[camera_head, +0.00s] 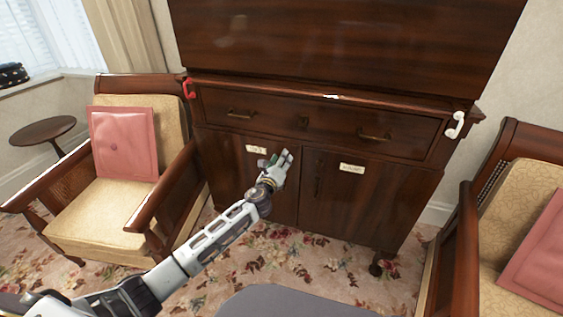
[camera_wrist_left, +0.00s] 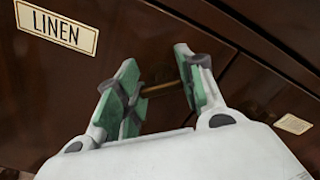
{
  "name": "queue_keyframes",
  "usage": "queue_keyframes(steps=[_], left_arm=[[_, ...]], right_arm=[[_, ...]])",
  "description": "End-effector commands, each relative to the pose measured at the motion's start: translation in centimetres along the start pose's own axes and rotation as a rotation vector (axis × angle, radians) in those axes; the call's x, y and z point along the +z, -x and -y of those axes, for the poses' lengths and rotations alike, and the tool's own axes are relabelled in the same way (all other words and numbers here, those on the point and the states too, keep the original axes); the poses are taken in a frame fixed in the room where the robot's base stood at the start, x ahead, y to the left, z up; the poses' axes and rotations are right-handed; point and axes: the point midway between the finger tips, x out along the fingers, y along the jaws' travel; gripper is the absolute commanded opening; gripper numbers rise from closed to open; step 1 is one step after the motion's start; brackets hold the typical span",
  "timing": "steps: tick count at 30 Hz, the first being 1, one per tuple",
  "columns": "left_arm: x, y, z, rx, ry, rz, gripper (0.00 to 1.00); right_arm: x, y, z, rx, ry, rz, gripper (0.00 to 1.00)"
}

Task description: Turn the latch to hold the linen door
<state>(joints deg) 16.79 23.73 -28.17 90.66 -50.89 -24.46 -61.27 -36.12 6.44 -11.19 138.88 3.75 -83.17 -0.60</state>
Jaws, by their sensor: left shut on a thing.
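The linen door (camera_head: 232,178) is the left lower door of the dark wooden cabinet. Its cream label (camera_head: 256,149) reads LINEN in the left wrist view (camera_wrist_left: 57,28). My left gripper (camera_head: 285,160) is at the upper right part of this door, near the seam with the right door. In the left wrist view, its green-padded fingers (camera_wrist_left: 158,84) are on either side of a thin brass bar, the latch (camera_wrist_left: 160,89), and are shut on it. The fingers hide the latch in the head view. The door looks closed. My right gripper is not in view.
The right door (camera_head: 350,205) has its own label (camera_head: 352,168). A drawer (camera_head: 300,120) with two handles is above. A red hooked object (camera_head: 188,88) and a white one (camera_head: 455,125) are at the cabinet's sides. Armchairs (camera_head: 72,215) stand left and right.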

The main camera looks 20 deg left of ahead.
Motion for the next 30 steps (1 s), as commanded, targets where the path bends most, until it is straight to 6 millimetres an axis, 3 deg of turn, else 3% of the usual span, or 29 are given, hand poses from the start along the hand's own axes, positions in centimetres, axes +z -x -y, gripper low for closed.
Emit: queue_keyframes(steps=[18,30], left_arm=[[-0.1,0.0,-0.3,0.001,0.582,0.002,0.14],[-0.1,0.0,-0.5,0.002,0.835,0.002,0.14]], right_arm=[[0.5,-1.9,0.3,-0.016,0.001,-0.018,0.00],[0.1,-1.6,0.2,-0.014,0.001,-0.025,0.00]])
